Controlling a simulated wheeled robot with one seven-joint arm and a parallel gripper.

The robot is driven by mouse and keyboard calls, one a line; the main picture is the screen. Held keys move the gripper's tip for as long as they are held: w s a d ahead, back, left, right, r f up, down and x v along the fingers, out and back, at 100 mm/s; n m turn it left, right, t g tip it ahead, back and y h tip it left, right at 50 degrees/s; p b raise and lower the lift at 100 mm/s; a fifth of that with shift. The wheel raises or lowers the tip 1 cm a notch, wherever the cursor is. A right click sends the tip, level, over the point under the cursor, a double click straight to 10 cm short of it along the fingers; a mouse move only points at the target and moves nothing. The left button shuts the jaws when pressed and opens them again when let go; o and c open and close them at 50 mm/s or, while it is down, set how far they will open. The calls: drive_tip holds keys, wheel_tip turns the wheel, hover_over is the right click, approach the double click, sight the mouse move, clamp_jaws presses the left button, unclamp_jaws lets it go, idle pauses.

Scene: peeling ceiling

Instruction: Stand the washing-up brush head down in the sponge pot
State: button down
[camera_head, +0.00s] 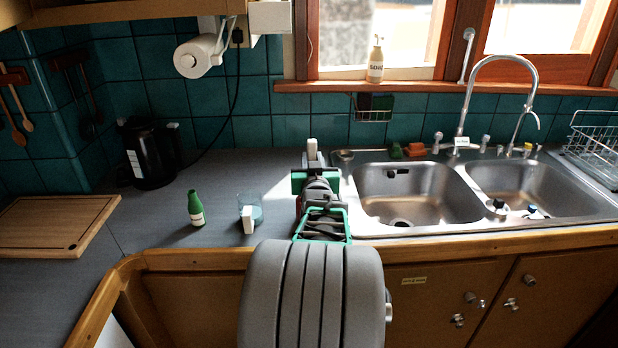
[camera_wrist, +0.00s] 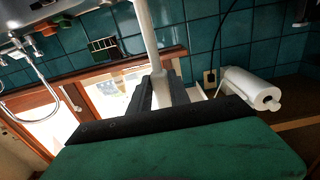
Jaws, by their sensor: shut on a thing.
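My gripper (camera_wrist: 160,88) is shut on a white shaft, which I take to be the handle of the washing-up brush (camera_wrist: 145,35). In the wrist view the handle runs from between the dark fingers out past the top edge. In the head view a short white piece of the brush (camera_head: 312,149) shows above my gripper (camera_head: 313,168), by the sink's left edge. I cannot make out the brush head. A clear bluish pot (camera_head: 257,213), probably the sponge pot, stands on the counter left of my gripper. A white block (camera_head: 247,220) is in front of it.
A green bottle (camera_head: 196,209) stands left of the pot. A black kettle (camera_head: 151,155) and a wooden board (camera_head: 58,222) are farther left. The double sink (camera_head: 415,193) with a tall tap (camera_head: 467,100) lies right. Counter behind the pot is clear.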

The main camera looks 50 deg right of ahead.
wheel_tip(320, 180, down, 4)
drive_tip(key=shift+f, duration=0.55)
drive_tip(key=shift+f+b, duration=0.3)
drive_tip(key=shift+b, duration=0.45)
drive_tip(key=c, duration=1.2)
unclamp_jaws()
drive_tip(key=shift+r, duration=0.15)
